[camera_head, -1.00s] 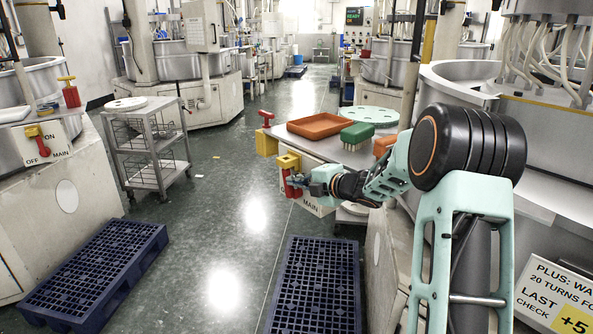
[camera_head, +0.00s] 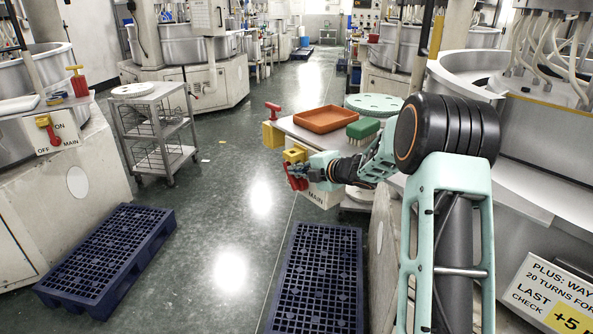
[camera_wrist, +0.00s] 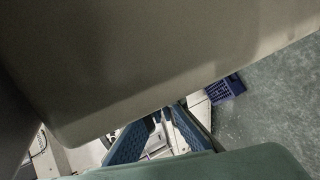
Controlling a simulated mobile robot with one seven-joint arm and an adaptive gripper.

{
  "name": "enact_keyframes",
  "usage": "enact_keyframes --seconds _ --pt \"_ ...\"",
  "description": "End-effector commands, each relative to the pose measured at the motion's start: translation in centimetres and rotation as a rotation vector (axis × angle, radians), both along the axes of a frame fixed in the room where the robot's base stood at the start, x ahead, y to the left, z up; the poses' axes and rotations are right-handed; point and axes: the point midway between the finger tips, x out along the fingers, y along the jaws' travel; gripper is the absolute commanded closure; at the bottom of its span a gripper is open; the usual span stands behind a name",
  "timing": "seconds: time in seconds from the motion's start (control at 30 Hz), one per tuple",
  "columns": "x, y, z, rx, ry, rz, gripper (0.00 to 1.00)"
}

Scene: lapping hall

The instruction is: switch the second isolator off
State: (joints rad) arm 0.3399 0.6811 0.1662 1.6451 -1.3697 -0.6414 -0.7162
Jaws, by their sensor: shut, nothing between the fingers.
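An isolator with a yellow body (camera_head: 294,154) and a red handle (camera_head: 297,183) is on the front of the right-hand bench, above a plate (camera_head: 318,196) on which MAIN shows. My gripper (camera_head: 300,170) is shut and empty, right at the red handle; whether it touches the handle I cannot tell. It covers part of the handle and plate, so the handle's exact setting is unclear. In the wrist view the blue fingers (camera_wrist: 160,116) show, but no isolator can be made out. Another isolator (camera_head: 48,130), with a red handle and an ON, OFF, MAIN plate, is on the left machine.
An orange tray (camera_head: 325,119) and a green brush (camera_head: 362,129) lie on the bench. Dark blue pallets (camera_head: 105,260) (camera_head: 316,280) lie on the floor, with clear aisle between.

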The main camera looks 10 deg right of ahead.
Motion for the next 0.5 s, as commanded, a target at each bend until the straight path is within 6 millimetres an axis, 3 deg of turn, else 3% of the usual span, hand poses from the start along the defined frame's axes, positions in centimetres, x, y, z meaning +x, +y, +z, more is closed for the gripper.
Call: enact_keyframes --seconds 0.5 --pt "-0.70 -0.51 0.40 -0.001 0.000 -0.002 1.00"
